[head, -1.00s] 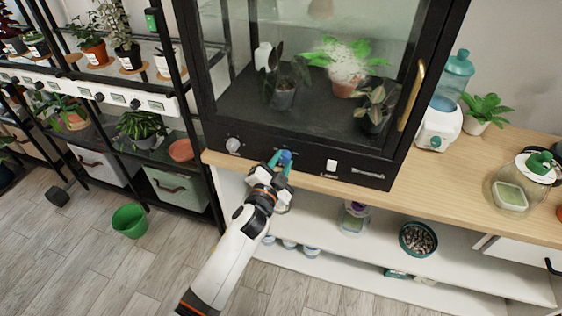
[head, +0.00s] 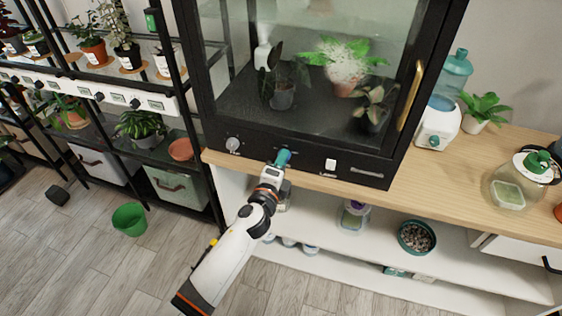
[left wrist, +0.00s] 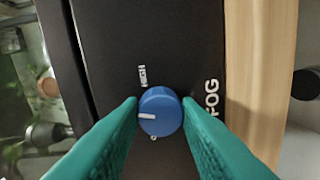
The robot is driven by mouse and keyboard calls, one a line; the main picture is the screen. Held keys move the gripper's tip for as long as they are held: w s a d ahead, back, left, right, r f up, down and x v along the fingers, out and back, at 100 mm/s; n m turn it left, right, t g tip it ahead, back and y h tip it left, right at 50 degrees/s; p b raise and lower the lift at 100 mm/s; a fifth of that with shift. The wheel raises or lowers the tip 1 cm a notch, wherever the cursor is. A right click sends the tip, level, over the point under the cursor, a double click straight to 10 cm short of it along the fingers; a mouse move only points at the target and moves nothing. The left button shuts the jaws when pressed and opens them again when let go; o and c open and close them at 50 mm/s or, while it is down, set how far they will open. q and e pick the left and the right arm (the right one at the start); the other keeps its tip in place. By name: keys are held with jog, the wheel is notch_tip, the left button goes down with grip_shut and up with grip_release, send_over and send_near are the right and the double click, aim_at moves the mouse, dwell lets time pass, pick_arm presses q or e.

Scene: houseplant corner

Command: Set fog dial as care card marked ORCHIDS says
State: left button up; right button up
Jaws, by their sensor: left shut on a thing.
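The fog dial (left wrist: 161,112) is a round blue knob with a white pointer line, on a black panel marked FOG. In the left wrist view its pointer faces left, and the word HIGH stands above it. A small mark below is too small to read. My left gripper (head: 283,158) has its teal fingers on both sides of the dial, shut on it; in the head view the fingers hide the dial. The panel is the lower front of a glass plant cabinet (head: 268,139). No card marked ORCHIDS is readable. My right gripper is not in view.
A grey knob (head: 233,145) and a white switch (head: 331,165) flank the dial on the panel. The wooden counter (head: 420,188) runs along under the cabinet. A black plant rack stands at left, with a green bucket (head: 130,219) on the floor before it.

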pick_arm(q)
jog(key=m+p, duration=0.1)
jog(key=m, duration=0.9)
jog(key=shift+f+y+p, duration=0.15)
jog(key=shift+y+p, duration=0.15)
dwell(0.5)
jog(key=o, duration=1)
jog(key=shift+c, duration=0.2)
jog(key=v, duration=1.2)
jog(key=shift+f, duration=0.2)
jog(key=shift+f, duration=0.1)
